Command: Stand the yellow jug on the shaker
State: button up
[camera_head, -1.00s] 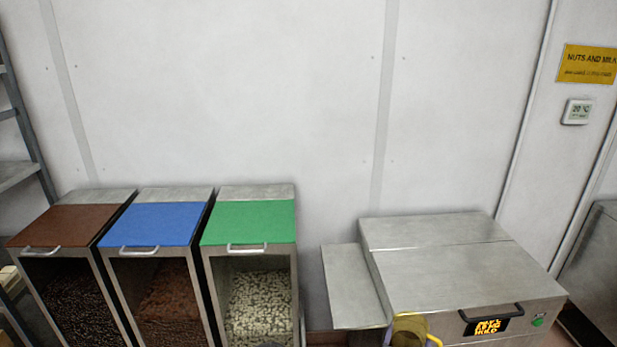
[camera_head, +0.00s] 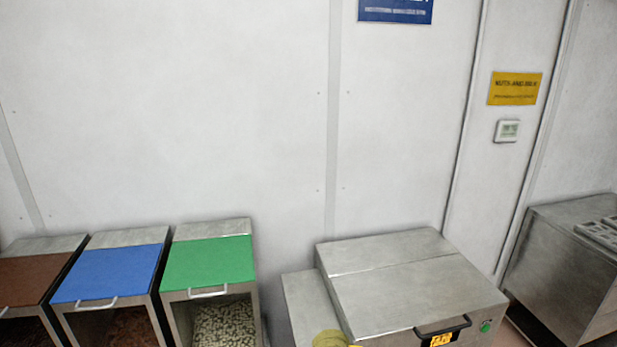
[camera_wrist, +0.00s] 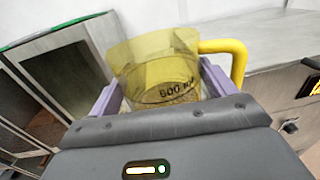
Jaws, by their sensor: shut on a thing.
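The yellow jug (camera_wrist: 150,62) is see-through, with a solid yellow handle on its right and "600 ml" marked on it. In the wrist view it sits between the two lilac fingers of my gripper (camera_wrist: 160,92), which is shut on it. Some grainy brown stuff shows at its bottom. In the head view only the jug's top (camera_head: 330,339) shows at the lower edge, in front of a steel machine (camera_head: 410,290) with a black handle, a small lit display and a green button. I cannot tell whether this machine is the shaker.
Three bins with brown (camera_head: 20,280), blue (camera_head: 110,274) and green (camera_head: 208,264) lids stand at the left. A low steel side shelf (camera_head: 310,305) adjoins the machine's left. Another steel unit (camera_head: 560,265) stands at the far right. A yellow sign (camera_head: 515,88) hangs on the wall.

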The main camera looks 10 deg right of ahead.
jog(key=s+f+b, duration=0.4)
jog(key=f, duration=0.6)
jog(key=shift+s+b, duration=0.2)
jog(key=shift+b, duration=0.15)
jog(key=shift+d+f, duration=0.1)
jog(key=shift+f, duration=0.05)
